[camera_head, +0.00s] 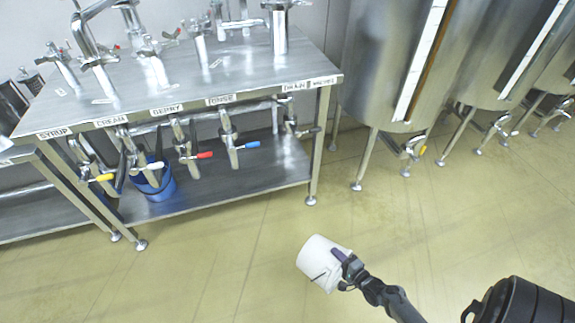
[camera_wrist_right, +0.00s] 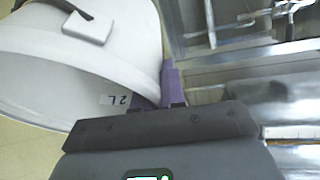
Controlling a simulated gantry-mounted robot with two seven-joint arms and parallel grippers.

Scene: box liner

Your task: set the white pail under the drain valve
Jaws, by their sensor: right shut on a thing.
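The white pail (camera_head: 316,259) is at the lower middle of the head view, in front of the bench. My right gripper (camera_head: 343,262) is shut on its wall near the rim. In the right wrist view the pail (camera_wrist_right: 110,50) fills the upper left, with a "2 L" mark beside the purple fingers (camera_wrist_right: 170,88). The pail looks tilted; whether it touches the floor I cannot tell. A row of valves hangs under the bench's front edge. The rightmost valve (camera_head: 292,127) sits below a label (camera_head: 309,84) that seems to start with "DRAIN". My left gripper is not in view.
The steel bench (camera_head: 200,88) has a lower shelf (camera_head: 240,176) holding a blue bucket (camera_head: 155,184) under the left valves. Steel tanks (camera_head: 385,60) on legs stand at the right, with their own valves (camera_head: 411,147). The floor (camera_head: 230,250) between bench and pail is clear.

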